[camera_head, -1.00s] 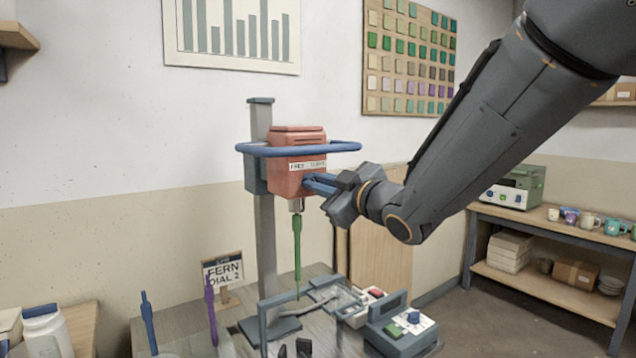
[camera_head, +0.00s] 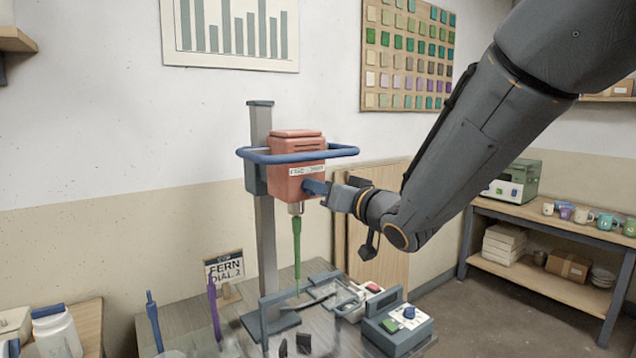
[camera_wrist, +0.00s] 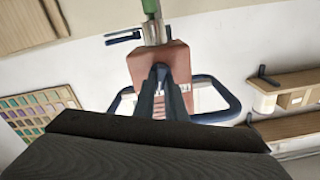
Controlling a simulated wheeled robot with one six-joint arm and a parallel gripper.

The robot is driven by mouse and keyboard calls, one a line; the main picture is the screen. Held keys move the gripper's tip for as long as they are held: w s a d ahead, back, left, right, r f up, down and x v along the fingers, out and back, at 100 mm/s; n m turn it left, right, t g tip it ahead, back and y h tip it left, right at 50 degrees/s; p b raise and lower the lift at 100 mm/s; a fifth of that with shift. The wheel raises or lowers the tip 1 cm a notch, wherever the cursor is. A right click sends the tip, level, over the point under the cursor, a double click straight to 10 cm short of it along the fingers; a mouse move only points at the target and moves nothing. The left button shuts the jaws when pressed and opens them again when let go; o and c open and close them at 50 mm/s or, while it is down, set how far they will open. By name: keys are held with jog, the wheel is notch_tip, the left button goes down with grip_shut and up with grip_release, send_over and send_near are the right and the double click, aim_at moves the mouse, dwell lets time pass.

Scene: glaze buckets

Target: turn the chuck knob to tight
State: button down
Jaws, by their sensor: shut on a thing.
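A red-brown mixer head (camera_head: 298,170) is mounted on a grey upright column (camera_head: 266,225), with a green stirring rod (camera_head: 297,245) hanging from the chuck (camera_head: 296,208) below it. My gripper (camera_head: 308,186) reaches in from the right, its blue-grey fingers against the mixer head's right-hand face. The fingers are shut on the chuck knob there, which they hide. In the wrist view the picture is upside down; the dark fingers (camera_wrist: 160,70) meet at the red-brown head (camera_wrist: 178,60), and the green rod (camera_wrist: 150,5) is at the top. The knob's pointer and marks cannot be read.
A blue hoop handle (camera_head: 335,152) rings the mixer head just above my gripper. Below stand a blue-grey control box (camera_head: 398,330) with a green button and dial, a "FERN DIAL 2" sign (camera_head: 224,268), and purple (camera_head: 213,305) and blue (camera_head: 152,320) rods.

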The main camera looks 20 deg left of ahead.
jog(key=m+p, duration=0.2)
jog(key=m, duration=0.3)
jog(key=shift+w, duration=0.1)
jog(key=shift+d, duration=0.1)
dwell(0.4)
jog(key=c, duration=1.8)
grip_release()
jog(key=b+v, duration=0.2)
jog(key=v, duration=0.5)
jog(key=shift+s+d, duration=0.25)
jog(key=shift+d, duration=0.05)
jog(key=shift+f+m, duration=0.1)
jog(key=shift+m, duration=0.2)
